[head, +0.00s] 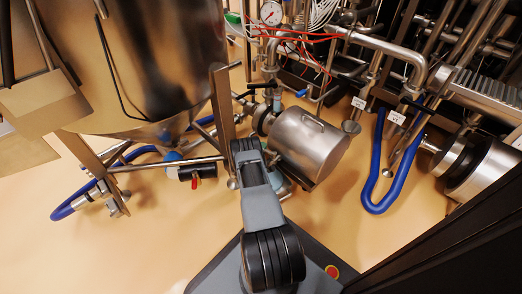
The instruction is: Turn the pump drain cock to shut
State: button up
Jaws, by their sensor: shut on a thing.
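The pump, with its large shiny steel motor drum (308,145) and its smaller pump head (263,120), stands just right of the picture's middle. My grey and black arm rises from the bottom and ends in front of the pump's lower left side. My gripper is not visible; the arm's own links cover that spot. I cannot make out the pump drain cock, and the area low on the pump head is hidden behind my arm. A small blue lever (302,93) shows on the piping above the pump.
A big steel hopper (140,60) on a frame fills the upper left, with a red-handled valve (195,181) below it. A blue hose (376,207) loops at the right, beside dense pipework (395,50). Bare tan floor (120,245) lies at the lower left.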

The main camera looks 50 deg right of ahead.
jog(key=shift+d, duration=0.25)
jog(key=shift+s+d, duration=0.1)
jog(key=shift+d, duration=0.7)
jog(key=o, duration=0.6)
jog(key=shift+o, duration=1.1)
jog(key=shift+a, duration=0.1)
